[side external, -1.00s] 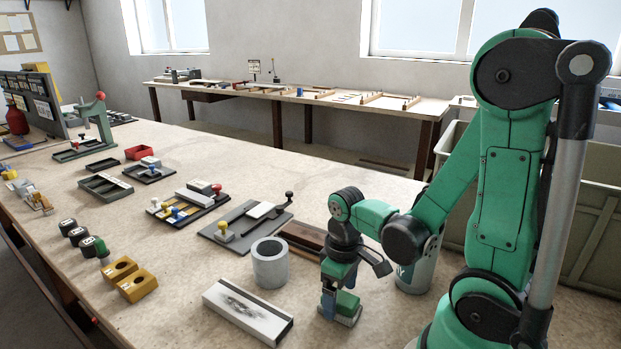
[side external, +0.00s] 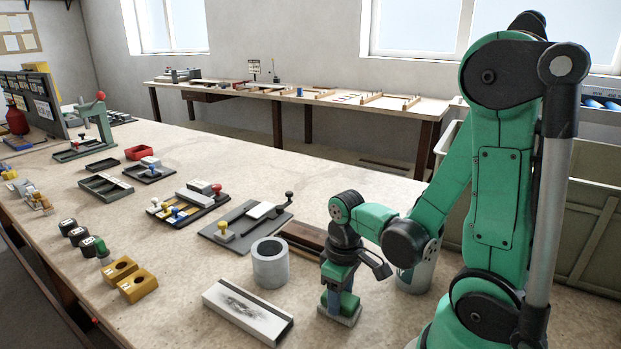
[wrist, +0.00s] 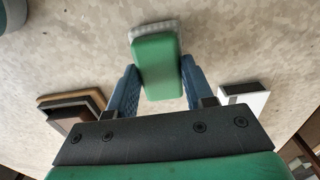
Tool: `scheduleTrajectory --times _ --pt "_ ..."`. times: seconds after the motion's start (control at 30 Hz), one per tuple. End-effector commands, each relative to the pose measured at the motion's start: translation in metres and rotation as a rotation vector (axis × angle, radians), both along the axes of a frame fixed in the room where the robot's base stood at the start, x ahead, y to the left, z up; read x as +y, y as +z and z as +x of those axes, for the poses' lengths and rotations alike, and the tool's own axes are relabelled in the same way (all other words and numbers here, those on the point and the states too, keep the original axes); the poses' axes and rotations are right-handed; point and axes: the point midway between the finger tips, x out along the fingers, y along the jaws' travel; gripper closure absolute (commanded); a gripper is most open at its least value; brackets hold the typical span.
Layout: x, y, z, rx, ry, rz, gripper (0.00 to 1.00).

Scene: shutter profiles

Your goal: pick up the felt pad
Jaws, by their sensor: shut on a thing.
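The felt pad (side external: 343,318) is a green block with a pale grey felt-like base. It is at the front of the bench, below my wrist. In the wrist view the pad (wrist: 158,62) lies between my two blue fingers, with its green top facing the camera and its grey base edge showing at the far end. My gripper (side external: 336,300) points down and is shut on the green block. It also shows in the wrist view (wrist: 160,88). The pad is at or very near the bench surface; I cannot tell whether there is a gap under it.
A white box with a dark smudge (side external: 247,308) lies left of the pad. A grey cylinder (side external: 270,265) and a brown wooden piece (side external: 303,237) are behind it. Two yellow blocks (side external: 137,286) sit further left. Bare bench lies between the pad and the box.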

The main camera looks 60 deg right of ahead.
Motion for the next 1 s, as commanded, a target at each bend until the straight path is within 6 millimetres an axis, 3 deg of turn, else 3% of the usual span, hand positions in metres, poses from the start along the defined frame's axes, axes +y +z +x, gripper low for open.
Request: scheduleTrajectory --times 0.27,0.47,0.77,1.0 --pt "0.000 0.007 0.000 0.000 0.000 0.000 1.00" --pt "0.000 0.024 0.000 0.000 0.000 0.000 1.00" --pt "0.000 0.071 0.000 0.000 0.000 0.000 1.00" --pt "0.000 0.120 -0.001 0.000 0.000 0.000 1.00"
